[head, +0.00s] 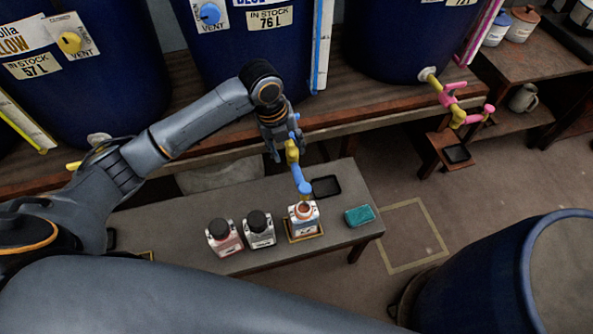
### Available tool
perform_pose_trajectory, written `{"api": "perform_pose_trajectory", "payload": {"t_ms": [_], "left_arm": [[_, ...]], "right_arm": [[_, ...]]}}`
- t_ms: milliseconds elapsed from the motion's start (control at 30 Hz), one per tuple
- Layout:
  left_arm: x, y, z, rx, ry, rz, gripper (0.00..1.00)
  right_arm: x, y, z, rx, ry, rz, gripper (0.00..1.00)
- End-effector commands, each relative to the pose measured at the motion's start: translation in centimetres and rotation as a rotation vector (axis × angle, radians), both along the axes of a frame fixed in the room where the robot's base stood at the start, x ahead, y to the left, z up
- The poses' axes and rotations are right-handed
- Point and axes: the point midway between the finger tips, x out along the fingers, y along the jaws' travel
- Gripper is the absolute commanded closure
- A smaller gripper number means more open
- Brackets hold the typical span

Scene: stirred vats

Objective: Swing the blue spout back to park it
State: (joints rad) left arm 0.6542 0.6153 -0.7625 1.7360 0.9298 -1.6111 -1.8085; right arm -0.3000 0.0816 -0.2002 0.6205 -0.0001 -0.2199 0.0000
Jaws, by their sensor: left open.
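The blue spout (301,181) hangs below a yellow tap body (292,152) on the middle vat. It points down and toward me, with its tip over the open mouth of a white bottle (303,220). My left gripper (281,146) is open, pointing down right at the tap, just above the spout. Whether a finger touches the tap or the spout I cannot tell. The gripper hides the back of the tap and where it joins the vat. My right gripper is not in view.
A pink spout (476,116) sticks out farther right. A blue barrel (470,290) stands front right.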

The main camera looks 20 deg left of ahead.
Motion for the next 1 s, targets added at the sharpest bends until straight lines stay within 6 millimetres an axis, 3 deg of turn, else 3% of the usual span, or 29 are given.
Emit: {"api": "perform_pose_trajectory", "payload": {"t_ms": [300, 500, 700, 1000], "left_arm": [[0.6, -1.2, -6.8, 0.000, 0.004, 0.002, 0.53], [1.0, -1.7, -10.0, 0.001, 0.002, 0.003, 0.53], [1.2, -1.9, -11.5, 0.000, 0.000, 0.002, 0.53], [1.2, -1.9, -11.6, 0.001, -0.001, 0.002, 0.53]], "right_arm": [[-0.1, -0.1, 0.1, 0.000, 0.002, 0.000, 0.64], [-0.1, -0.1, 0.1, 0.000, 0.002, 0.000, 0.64], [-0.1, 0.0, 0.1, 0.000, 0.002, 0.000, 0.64], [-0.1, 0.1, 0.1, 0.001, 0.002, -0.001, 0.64]]}}
